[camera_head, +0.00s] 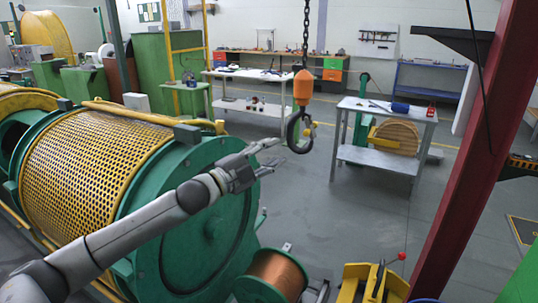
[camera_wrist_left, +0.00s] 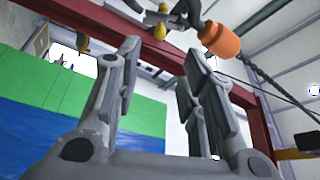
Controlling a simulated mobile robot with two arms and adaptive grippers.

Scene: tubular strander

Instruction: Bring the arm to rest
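My left arm (camera_head: 130,235) reaches in from the lower left in the head view, stretched out in front of the green end disc of the strander. Its gripper (camera_head: 266,158) is in free air, just left of and below the dark crane hook (camera_head: 299,134). In the left wrist view the two fingers of this gripper (camera_wrist_left: 163,62) stand apart with nothing between them. The orange hook block (camera_wrist_left: 221,41) hangs beyond the fingertips at the upper right. It also shows in the head view (camera_head: 303,88) on its chain. My right gripper is not in view.
The strander's yellow mesh drum (camera_head: 95,165) and green disc (camera_head: 205,230) fill the left. A copper spool (camera_head: 277,272) stands below. A white table (camera_head: 385,110) stands behind the hook, and a red column (camera_head: 470,160) rises at right. The floor between is clear.

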